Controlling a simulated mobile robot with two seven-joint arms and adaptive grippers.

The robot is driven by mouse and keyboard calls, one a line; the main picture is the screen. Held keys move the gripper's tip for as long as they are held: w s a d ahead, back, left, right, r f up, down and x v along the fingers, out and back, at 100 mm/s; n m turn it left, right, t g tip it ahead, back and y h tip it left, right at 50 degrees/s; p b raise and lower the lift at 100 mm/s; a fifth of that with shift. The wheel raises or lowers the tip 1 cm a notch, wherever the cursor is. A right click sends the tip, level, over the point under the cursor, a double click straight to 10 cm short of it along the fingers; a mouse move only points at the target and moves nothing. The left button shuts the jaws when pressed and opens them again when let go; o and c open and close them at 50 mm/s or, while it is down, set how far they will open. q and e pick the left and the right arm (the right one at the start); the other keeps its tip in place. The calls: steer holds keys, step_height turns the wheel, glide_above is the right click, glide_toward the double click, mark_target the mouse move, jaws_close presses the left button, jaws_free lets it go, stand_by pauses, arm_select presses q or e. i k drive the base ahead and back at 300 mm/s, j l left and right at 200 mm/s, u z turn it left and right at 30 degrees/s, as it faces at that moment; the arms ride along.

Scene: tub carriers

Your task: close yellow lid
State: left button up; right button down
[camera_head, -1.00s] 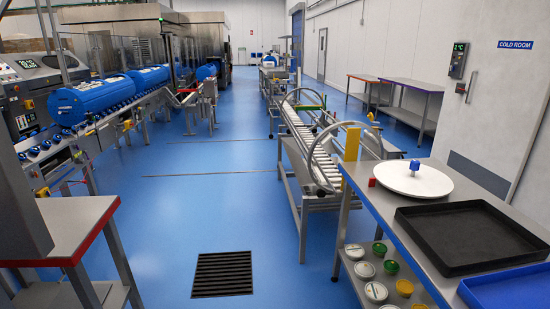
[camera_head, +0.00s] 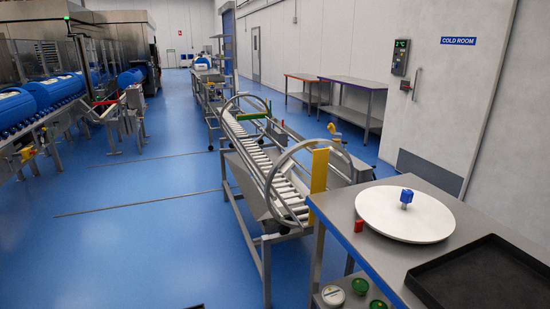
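No loose yellow lid shows clearly now. A flat yellow panel (camera_head: 319,171) stands upright at the near end of the roller conveyor (camera_head: 262,160), beside a large grey hoop (camera_head: 283,190); I cannot tell whether it is a lid. A small yellow part (camera_head: 333,129) shows farther back at the conveyor's right. Small round tubs sit on the shelf under the right table: one with a white lid (camera_head: 333,295) and two with green lids (camera_head: 359,286). Neither of my grippers is in view.
The right steel table (camera_head: 466,197) carries a white round disc (camera_head: 405,213) with a blue knob (camera_head: 407,197), a small red block (camera_head: 359,226) and a black tray (camera_head: 490,275). Blue drums (camera_head: 53,93) lie on the left line. Blue floor (camera_head: 150,235) is open between.

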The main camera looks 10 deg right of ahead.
mark_target(331, 128)
steer(key=i+j+z, duration=0.85)
steer(key=j, duration=0.25)
steer(key=i+j+z, duration=0.15)
steer(key=i+j, duration=0.2)
steer(key=i+j+z, duration=0.25)
steer(key=i+j, duration=0.25)
steer(key=j, duration=0.15)
